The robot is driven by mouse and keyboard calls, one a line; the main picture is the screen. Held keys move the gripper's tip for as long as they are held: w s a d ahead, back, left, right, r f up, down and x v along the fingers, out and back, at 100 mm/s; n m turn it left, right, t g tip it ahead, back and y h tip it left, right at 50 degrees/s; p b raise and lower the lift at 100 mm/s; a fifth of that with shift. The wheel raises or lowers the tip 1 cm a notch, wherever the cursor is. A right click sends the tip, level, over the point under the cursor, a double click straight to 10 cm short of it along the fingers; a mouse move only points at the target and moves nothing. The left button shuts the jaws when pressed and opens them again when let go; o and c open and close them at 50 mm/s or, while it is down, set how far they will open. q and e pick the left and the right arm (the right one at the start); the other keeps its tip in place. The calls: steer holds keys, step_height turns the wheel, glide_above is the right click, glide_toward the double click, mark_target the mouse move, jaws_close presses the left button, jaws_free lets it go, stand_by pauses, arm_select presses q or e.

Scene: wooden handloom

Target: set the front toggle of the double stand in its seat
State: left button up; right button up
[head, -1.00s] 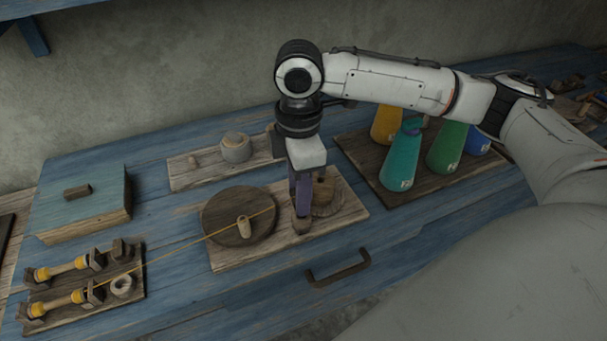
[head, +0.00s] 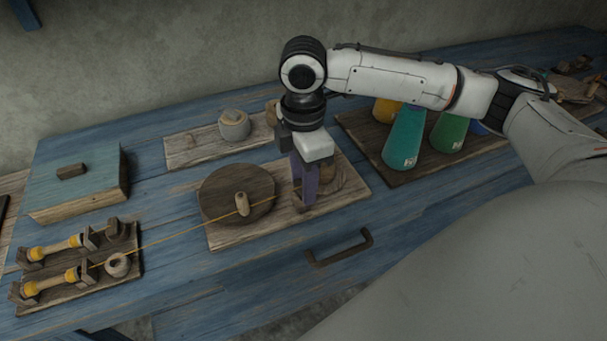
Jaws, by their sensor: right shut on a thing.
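The double stand (head: 127,235) is at the lower left, a dark board with two yellow bobbins, a front one (head: 50,283) and a rear one (head: 55,248). A yellow thread (head: 170,238) runs from its front side, past a small ring-shaped wooden piece (head: 118,265), toward my right gripper (head: 304,203). My right gripper points down, shut on the front toggle, which the fingers mostly hide. It is over the board (head: 225,239) with the round dark disc (head: 215,188), right of the disc. A wooden peg (head: 242,203) stands on the disc. I cannot make out the seat clearly. My left gripper is not in view.
A round wooden piece (head: 330,178) stands behind the gripper. A board (head: 185,153) with a lidded pot (head: 234,125) lies behind the disc. Coloured cones, such as a teal one (head: 404,140), stand at right. A blue box (head: 85,185) is at left. A drawer handle (head: 340,250) projects in front.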

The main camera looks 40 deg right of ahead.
steer(key=o, duration=1.1)
step_height(320, 180, up, 10)
steer(key=p, duration=0.1)
